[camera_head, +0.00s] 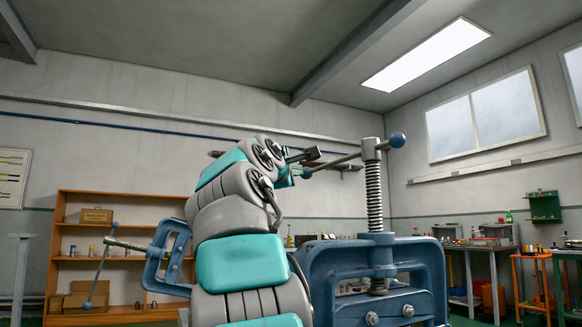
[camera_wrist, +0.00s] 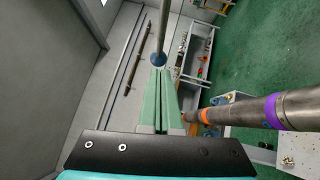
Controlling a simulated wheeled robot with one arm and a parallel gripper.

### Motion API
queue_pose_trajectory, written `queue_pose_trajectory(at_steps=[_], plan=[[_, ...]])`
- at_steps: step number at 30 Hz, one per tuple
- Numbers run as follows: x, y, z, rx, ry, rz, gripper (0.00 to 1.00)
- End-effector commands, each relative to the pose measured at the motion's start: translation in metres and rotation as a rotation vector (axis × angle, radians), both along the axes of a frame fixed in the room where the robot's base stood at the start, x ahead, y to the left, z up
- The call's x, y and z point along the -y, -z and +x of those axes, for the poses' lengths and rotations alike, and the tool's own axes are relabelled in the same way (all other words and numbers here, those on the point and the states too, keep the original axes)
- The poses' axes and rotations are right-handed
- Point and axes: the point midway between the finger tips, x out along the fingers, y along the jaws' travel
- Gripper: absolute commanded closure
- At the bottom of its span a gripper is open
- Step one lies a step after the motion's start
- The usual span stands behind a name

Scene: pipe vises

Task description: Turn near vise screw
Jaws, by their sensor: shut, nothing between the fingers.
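The near vise (camera_head: 325,262) is a large blue frame at the lower right of the head view. Its upright threaded screw (camera_head: 374,195) carries a grey cross handle (camera_head: 345,158) with blue ball ends. My gripper (camera_head: 312,154) is up by the handle's left ball (camera_head: 306,172). In the wrist view, my green fingers (camera_wrist: 160,75) are closed together with nothing between them. A blue-grey ball (camera_wrist: 160,58) on a bar lies just past their tips; I cannot tell whether they touch it. My arm hides part of the vise's left side.
A second blue vise (camera_head: 158,268) with a tilted handle stands at the left, before a wooden shelf (camera_head: 75,210). Benches (camera_head: 490,252) line the right side. In the wrist view, a pipe (camera_wrist: 250,113) with purple and orange bands lies right of my fingers.

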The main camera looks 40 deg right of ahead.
Motion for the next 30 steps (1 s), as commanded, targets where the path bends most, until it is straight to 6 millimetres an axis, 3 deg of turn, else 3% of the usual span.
queue_pose_trajectory(at_steps=[4,12,30], plan=[[0.017,-0.004,0.008,0.003,0.001,0.001,1.00],[0.047,-0.009,-0.005,0.001,0.001,0.003,1.00],[0.050,-0.011,-0.004,0.000,0.002,0.000,1.00]])
